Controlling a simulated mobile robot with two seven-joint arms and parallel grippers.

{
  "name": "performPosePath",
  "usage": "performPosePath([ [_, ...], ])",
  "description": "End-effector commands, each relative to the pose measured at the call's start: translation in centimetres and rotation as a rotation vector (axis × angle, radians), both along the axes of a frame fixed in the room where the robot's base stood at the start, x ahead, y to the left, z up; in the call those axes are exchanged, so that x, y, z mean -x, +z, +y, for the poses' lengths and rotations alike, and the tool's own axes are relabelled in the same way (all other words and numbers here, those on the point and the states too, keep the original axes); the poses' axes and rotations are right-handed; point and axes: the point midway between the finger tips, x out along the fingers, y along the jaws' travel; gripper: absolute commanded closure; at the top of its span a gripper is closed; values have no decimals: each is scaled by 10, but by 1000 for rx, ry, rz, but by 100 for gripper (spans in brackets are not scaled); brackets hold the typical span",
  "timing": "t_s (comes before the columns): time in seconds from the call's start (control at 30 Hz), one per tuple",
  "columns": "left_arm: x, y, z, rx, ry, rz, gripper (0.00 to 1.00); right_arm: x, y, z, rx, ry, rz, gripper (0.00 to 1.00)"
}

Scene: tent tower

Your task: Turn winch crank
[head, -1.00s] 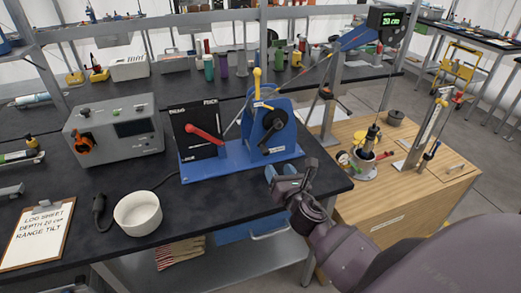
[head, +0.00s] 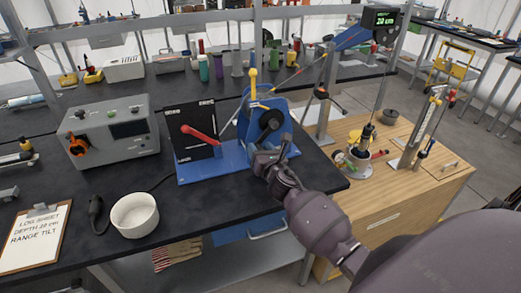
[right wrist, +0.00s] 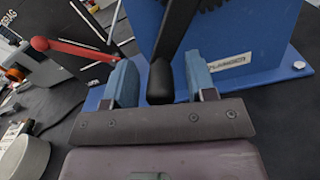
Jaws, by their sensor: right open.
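The blue winch (head: 283,112) stands on a blue base plate (head: 200,172) on the black bench. Its black crank (head: 269,122) is on the side facing me, partly hidden by my right gripper in the head view. My right gripper (head: 266,156) is just in front of and below the crank. In the right wrist view, the black crank handle (right wrist: 162,82) lies between the two blue-grey fingers of my open gripper (right wrist: 161,78). A gap shows on each side of the handle. My left gripper is not in view.
A black panel with a red lever (head: 199,133) stands left of the winch on the same base plate. A grey instrument box (head: 113,132), a white bowl (head: 135,215) and a clipboard (head: 35,238) are farther left. A wooden cabinet (head: 405,190) stands to the right.

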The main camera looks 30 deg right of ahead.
Motion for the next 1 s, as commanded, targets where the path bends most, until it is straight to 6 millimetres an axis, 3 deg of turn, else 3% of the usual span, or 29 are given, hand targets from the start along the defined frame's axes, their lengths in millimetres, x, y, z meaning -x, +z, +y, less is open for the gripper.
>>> performPosePath([
  [0.2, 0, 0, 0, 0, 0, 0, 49, 0, 0, 0, 0, 0, 0, 49],
  [0.57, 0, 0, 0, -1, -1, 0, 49, 0, 0, 0, 0, 0, 0, 100],
  [1.0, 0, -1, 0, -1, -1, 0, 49, 0, -3, -11, 39, 0, 10, 100],
])
